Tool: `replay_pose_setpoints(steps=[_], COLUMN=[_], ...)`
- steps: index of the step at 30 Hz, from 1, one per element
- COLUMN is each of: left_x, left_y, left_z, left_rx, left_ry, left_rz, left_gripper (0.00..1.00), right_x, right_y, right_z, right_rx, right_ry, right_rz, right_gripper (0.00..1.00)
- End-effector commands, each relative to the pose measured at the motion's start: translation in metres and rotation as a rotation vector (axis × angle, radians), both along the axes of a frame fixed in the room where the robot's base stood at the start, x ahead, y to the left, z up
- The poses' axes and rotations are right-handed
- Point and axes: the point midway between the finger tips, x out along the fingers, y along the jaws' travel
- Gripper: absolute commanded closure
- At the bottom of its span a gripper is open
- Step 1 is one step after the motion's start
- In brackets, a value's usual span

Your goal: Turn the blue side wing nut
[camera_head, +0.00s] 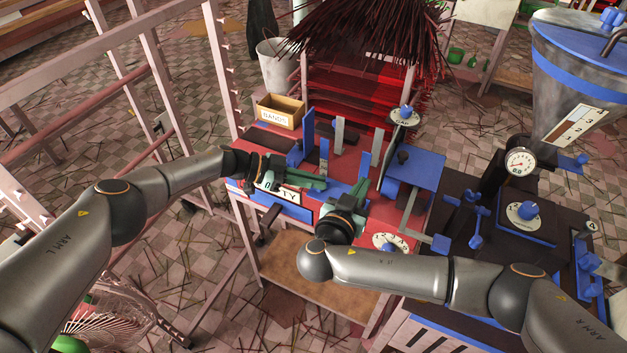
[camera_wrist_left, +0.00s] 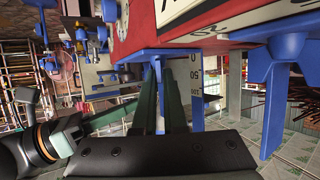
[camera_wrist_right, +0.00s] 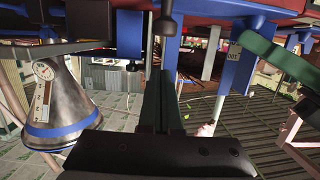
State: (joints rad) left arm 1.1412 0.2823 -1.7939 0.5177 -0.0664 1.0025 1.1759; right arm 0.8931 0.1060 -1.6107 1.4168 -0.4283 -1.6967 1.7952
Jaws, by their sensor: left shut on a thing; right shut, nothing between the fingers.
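My left gripper (camera_head: 322,184) reaches in from the left over the front of the red table. In the left wrist view its fingers (camera_wrist_left: 166,72) are closed on a blue part (camera_wrist_left: 160,105) under the red edge; I cannot tell whether this is the wing nut. My right gripper (camera_head: 360,190) is just to the right, its fingers pointing away. In the right wrist view they (camera_wrist_right: 158,80) are together with nothing between them, below a dark post. A blue winged part (camera_head: 470,212) stands on the dark machine at right, apart from both grippers.
The red table (camera_head: 400,207) carries upright blue and grey plates, a bands box (camera_head: 279,112) and white dials (camera_head: 388,242). A blue plate (camera_head: 414,170) stands right of my right gripper. A hopper (camera_head: 582,75) and gauge (camera_head: 521,161) are at right. Dark sticks (camera_head: 365,35) hang behind.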

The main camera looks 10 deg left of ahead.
Motion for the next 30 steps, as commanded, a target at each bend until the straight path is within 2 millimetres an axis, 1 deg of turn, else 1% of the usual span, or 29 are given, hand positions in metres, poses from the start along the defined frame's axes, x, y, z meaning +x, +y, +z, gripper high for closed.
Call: replay_pose_setpoints(steps=[1, 17, 18, 25, 26, 30], left_x=[0.0026, 0.0009, 0.0009, 0.0001, 0.0001, -0.0003], left_y=[-0.0012, -0.0005, -0.0004, 0.0, 0.0001, 0.0003], left_z=[0.0028, 0.0023, 0.0024, 0.0013, 0.0011, 0.0007], left_rx=[-0.003, -0.002, -0.002, -0.001, -0.001, 0.0], left_ry=[-0.005, 0.0, 0.0, 0.002, 0.002, 0.003], left_rz=[0.0, -0.014, -0.014, -0.015, -0.015, -0.015], left_gripper=[1.0, 1.0, 0.89, 0.63, 0.61, 0.61], right_x=[0.0, -0.0001, -0.0001, 0.0, 0.0, 0.0], right_y=[0.0, 0.0, 0.0, 0.0, 0.0, 0.0], right_z=[0.0001, 0.0002, 0.0002, 0.0001, 0.0001, 0.0001], right_rx=[0.0, 0.0, 0.0, 0.0, 0.0, 0.0], right_ry=[0.0, 0.0, 0.0, 0.0, 0.0, 0.0], right_rz=[0.0, 0.0, 0.0, 0.0, 0.0, 0.0], right_gripper=[1.0, 1.0, 1.0, 1.0, 1.0, 1.0])
